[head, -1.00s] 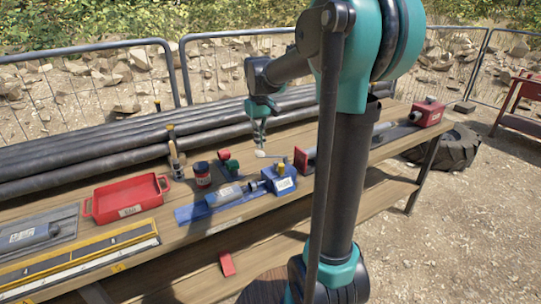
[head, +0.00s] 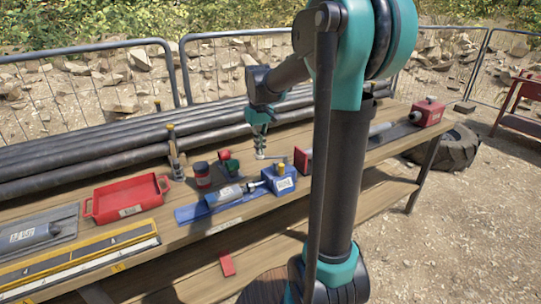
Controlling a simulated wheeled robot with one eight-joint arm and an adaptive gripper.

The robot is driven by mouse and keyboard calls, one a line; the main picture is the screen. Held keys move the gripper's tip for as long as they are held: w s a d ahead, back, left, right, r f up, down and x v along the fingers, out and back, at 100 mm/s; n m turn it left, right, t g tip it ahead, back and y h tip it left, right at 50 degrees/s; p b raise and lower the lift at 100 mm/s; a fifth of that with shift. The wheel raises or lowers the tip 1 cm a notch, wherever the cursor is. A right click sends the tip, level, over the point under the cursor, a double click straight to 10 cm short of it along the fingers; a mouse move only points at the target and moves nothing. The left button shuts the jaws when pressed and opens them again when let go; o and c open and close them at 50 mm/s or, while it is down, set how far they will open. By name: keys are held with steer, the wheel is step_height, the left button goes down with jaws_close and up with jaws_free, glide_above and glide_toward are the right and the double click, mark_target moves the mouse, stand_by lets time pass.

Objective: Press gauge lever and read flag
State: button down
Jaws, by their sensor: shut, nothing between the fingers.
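My gripper (head: 260,152) points down over the rear part of the wooden bench, fingers together and empty. Its tip is close to a small pale piece and a thin light rod (head: 278,157) that runs right towards a red block (head: 303,158). This may be the gauge lever; I cannot tell whether the tip touches it. The red block is partly hidden behind my arm. A blue block (head: 281,184) with a yellow knob stands in front of the gripper, beside a grey cylinder (head: 224,195) on a blue plate. I cannot make out a flag.
A red and green item (head: 229,164) and a dark red-labelled jar (head: 202,173) stand left of the gripper. A red tray (head: 128,197) lies further left on the bench (head: 205,245). Long dark pipes (head: 95,155) lie behind. Another red block (head: 428,112) stands at the far right.

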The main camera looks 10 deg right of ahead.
steer(key=shift+f, duration=1.4)
step_height(320, 180, up, 11)
stand_by(0.8)
steer(key=s+d+f+m+t, duration=0.1)
steer(key=s+d+f+t, duration=0.1)
steer(key=s+f, duration=0.9)
steer(key=s+d+f+m+t, duration=0.2)
steer(key=s+f, duration=0.9)
steer(key=shift+f+m, duration=0.15)
steer(key=shift+m, duration=0.15)
